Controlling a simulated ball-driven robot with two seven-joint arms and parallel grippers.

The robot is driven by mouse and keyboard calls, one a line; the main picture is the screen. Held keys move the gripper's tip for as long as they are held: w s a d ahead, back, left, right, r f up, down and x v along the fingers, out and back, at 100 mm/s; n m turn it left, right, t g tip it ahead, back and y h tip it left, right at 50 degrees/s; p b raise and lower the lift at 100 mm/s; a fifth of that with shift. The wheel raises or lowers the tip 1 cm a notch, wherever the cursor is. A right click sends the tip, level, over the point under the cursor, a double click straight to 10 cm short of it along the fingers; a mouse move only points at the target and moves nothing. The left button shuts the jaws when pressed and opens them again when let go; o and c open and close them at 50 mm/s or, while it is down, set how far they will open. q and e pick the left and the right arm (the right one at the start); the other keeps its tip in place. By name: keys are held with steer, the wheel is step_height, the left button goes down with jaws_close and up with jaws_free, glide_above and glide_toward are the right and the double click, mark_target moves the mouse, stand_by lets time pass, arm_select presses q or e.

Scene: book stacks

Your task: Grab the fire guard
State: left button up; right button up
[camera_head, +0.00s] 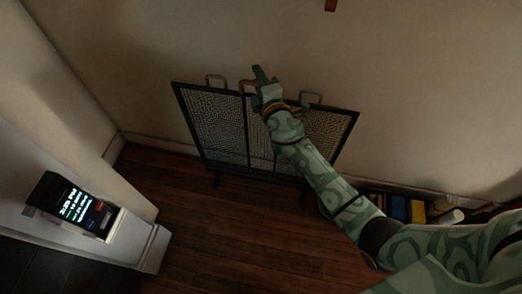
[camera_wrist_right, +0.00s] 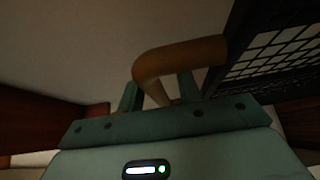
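The fire guard (camera_head: 222,128) is a dark framed screen with mesh panels, standing upright on the floor against the wall in the head view. It has loop handles along its top edge. My right gripper (camera_head: 262,82) is at the top of the guard, by the middle handle (camera_head: 247,85). In the right wrist view, the brass-coloured handle (camera_wrist_right: 180,58) curves between the two fingers of my right gripper (camera_wrist_right: 158,95). The fingers are apart, with a gap showing beside the handle. The guard's mesh (camera_wrist_right: 275,50) shows at upper right there. My left gripper is not in view.
A device with a lit screen (camera_head: 75,205) sits on a pale ledge (camera_head: 140,250) at left. Several books (camera_head: 418,210) lie along the wall at lower right. The wooden floor (camera_head: 230,235) in front of the guard is clear.

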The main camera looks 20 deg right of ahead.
jaws_close()
stand_by(1.1)
steer(key=shift+r, duration=0.1)
